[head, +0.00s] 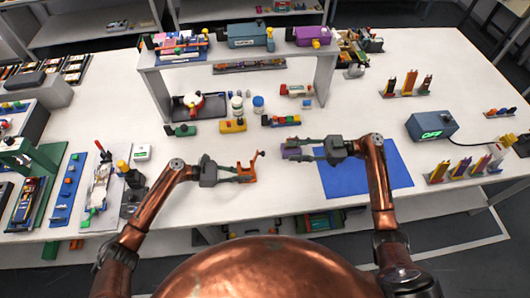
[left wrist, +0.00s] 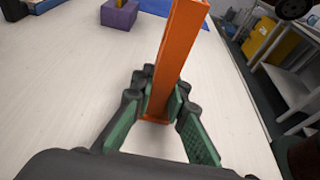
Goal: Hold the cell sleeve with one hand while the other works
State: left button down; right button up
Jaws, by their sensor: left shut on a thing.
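My left gripper (head: 246,172) is shut on an orange upright piece (left wrist: 178,60), which stands between the green pads in the left wrist view. In the head view the orange piece (head: 254,166) is over the bare front middle of the table. A purple block (head: 290,152) with a yellow part on top sits to the right of it; the block also shows in the left wrist view (left wrist: 118,16). My right gripper (head: 298,149) has its fingers apart at the purple block. I cannot tell whether they touch it. Which piece is the cell sleeve is not clear.
A blue mat (head: 368,170) lies under and right of my right gripper. A white shelf bridge (head: 240,62) stands behind, with small coloured parts under it. White table (head: 215,215) is clear in front.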

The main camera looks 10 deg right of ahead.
aim_at(262, 153)
jog(key=shift+n+h, duration=0.3)
jog(key=a, duration=1.2)
jog(key=shift+w+a, duration=0.2)
jog(key=shift+c, duration=0.2)
grip_shut()
